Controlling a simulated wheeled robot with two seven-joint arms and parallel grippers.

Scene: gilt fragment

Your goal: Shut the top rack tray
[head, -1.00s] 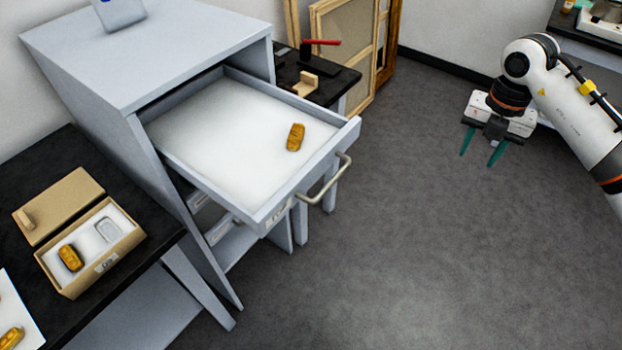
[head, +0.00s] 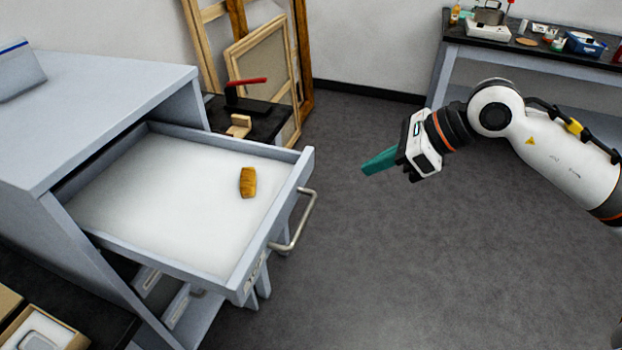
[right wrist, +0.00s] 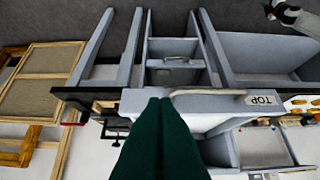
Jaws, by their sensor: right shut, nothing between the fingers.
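The top rack tray (head: 165,250) is pulled out of the grey rack (head: 110,90). A gilt fragment (head: 248,182) lies on its white liner. The tray's bar handle (head: 296,222) is on its front. In the right wrist view the tray front (right wrist: 228,107) appears upside down with a TOP label and its handle (right wrist: 205,92). My right gripper (head: 378,162) is shut and empty, apart from the tray, in front of and to the right of the handle. Its green fingers (right wrist: 158,108) point toward the tray front. A white and dark part, apparently my left arm, shows at that view's upper right edge.
A black table (head: 230,112) with a red-handled tool stands behind the tray, near leaning wooden frames (head: 262,85). A box (head: 42,330) sits on a dark table at lower left. A bench (head: 460,42) stands at back right. The floor before the tray is clear.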

